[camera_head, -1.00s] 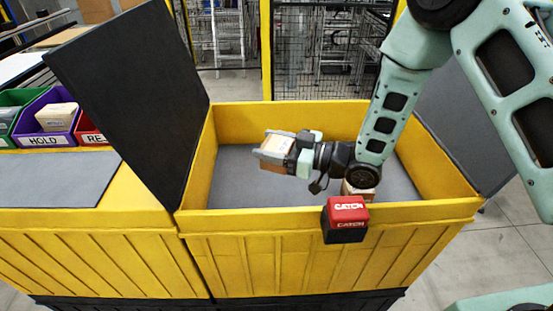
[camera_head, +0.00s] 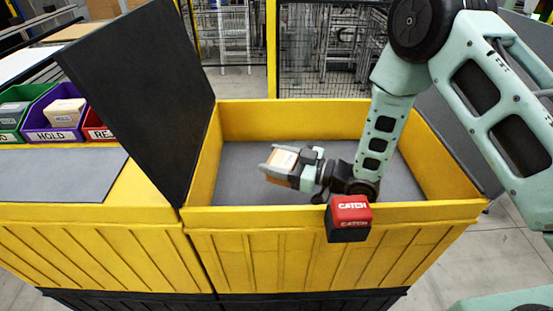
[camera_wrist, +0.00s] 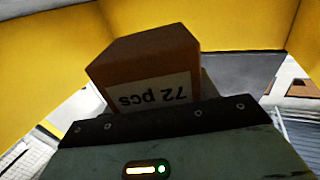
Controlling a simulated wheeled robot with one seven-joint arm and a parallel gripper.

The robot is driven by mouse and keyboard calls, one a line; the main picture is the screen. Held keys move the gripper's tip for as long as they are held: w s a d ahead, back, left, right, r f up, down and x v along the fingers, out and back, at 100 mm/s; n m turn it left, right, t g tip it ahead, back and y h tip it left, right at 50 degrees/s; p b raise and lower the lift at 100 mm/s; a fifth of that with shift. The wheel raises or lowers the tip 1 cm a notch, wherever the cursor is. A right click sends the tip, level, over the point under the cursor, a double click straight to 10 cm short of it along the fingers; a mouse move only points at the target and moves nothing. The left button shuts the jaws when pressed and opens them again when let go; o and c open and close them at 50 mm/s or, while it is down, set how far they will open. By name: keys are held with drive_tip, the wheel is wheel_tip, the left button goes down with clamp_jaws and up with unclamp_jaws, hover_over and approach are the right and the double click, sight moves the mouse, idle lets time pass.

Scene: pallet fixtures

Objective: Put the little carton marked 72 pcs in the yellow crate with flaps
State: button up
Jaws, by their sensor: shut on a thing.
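The little carton (camera_head: 283,159) is held between the fingers of my gripper (camera_head: 280,162), which is shut on it. In the wrist view the carton (camera_wrist: 150,65) is brown, with a white "72 pcs" label upside down. The yellow crate (camera_head: 330,253) has a grey floor and dark flaps, with the left flap (camera_head: 140,95) standing up and out. My gripper and the carton are over the crate's interior, pointing left. The carton's exact height above the floor is hard to tell.
Coloured bins, one marked HOLD (camera_head: 52,136), stand at the left. The crate floor (camera_head: 237,185) is clear left of my gripper.

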sight(295, 163)
drive_tip(key=shift+f, duration=0.3)
drive_tip(key=o, duration=1.1)
drive_tip(key=shift+c, duration=0.2)
drive_tip(key=shift+r+p, duration=0.65)
drive_tip(key=shift+r, duration=0.15)
drive_tip(key=b+v, duration=0.1)
drive_tip(key=v, duration=0.1)
drive_tip(key=b+v, duration=0.1)
drive_tip(key=v, duration=0.1)
drive_tip(key=b+v, duration=0.1)
drive_tip(key=v, duration=0.1)
drive_tip(key=shift+d+f, duration=0.1)
drive_tip(key=shift+f, duration=0.25)
drive_tip(key=shift+s+d+r, duration=0.15)
drive_tip(key=shift+s+d, duration=0.2)
drive_tip(key=shift+d, duration=0.2)
